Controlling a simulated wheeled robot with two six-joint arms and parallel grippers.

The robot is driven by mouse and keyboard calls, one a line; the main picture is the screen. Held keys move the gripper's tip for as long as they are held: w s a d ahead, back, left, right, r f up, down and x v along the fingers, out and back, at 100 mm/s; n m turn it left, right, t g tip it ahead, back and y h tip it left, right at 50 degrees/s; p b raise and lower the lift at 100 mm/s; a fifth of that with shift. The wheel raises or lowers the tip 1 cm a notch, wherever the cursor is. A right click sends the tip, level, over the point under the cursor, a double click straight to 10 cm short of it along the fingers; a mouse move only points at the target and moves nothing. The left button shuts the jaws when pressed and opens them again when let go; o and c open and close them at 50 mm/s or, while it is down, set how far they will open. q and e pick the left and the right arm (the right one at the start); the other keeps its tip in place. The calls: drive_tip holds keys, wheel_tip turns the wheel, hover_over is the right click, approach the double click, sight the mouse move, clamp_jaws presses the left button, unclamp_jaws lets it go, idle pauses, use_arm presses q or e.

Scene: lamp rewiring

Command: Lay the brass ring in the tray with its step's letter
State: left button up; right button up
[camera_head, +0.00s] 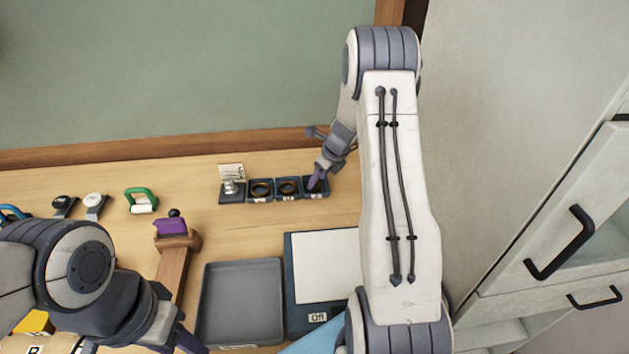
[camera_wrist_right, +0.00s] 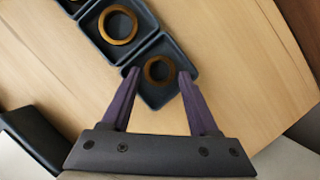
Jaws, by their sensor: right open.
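Three small dark trays stand in a row on the bench: the left tray (camera_head: 261,198), the middle tray (camera_head: 288,196) and the right tray (camera_head: 323,192). Their labels are too small to read. A brass ring (camera_head: 261,189) lies in the left tray and another ring (camera_head: 288,187) in the middle one. In the right wrist view a smaller brass ring (camera_wrist_right: 159,84) lies in the end tray, beside a larger ring (camera_wrist_right: 134,27) in its neighbour. My right gripper (camera_wrist_right: 159,75) is open, its fingers on either side of the end tray's ring. My left gripper (camera_head: 188,345) is partly cut off at the bottom edge.
A dark stand with a metal part (camera_head: 230,187) adjoins the tray row. A large grey tray (camera_head: 241,296) and a flat panel marked "Off" (camera_head: 322,260) lie nearer. A purple-topped wooden piece (camera_head: 173,232) and a green-handled item (camera_head: 141,200) are left. Drawers (camera_head: 590,225) stand right.

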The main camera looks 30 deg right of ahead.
drive_tip(key=v, duration=1.1)
drive_tip(key=s+a+r+n+g, duration=0.1)
drive_tip(key=s+a+r+n, duration=0.1)
drive_tip(key=a+n, duration=0.5)
drive_tip(key=s+a+r+n+g+y, duration=0.1)
drive_tip(key=s+a+n, duration=0.25)
drive_tip(key=a, duration=0.55)
drive_tip(key=s+a+r+n, duration=0.1)
drive_tip(key=a+r+n, duration=0.1)
drive_tip(key=a+n, duration=0.5)
drive_tip(key=s+a+n, duration=0.4)
drive_tip(key=s+n, duration=0.3)
drive_tip(key=s+a+n+g+h, duration=0.1)
drive_tip(key=s+a+n, duration=0.2)
drive_tip(key=s+n, duration=0.4)
drive_tip(key=s+a+n+g, duration=0.1)
drive_tip(key=s+a+n, duration=0.3)
drive_tip(key=s+n, duration=0.4)
drive_tip(key=shift+s+a+r, duration=0.35)
drive_tip(key=shift+s+r, duration=0.1)
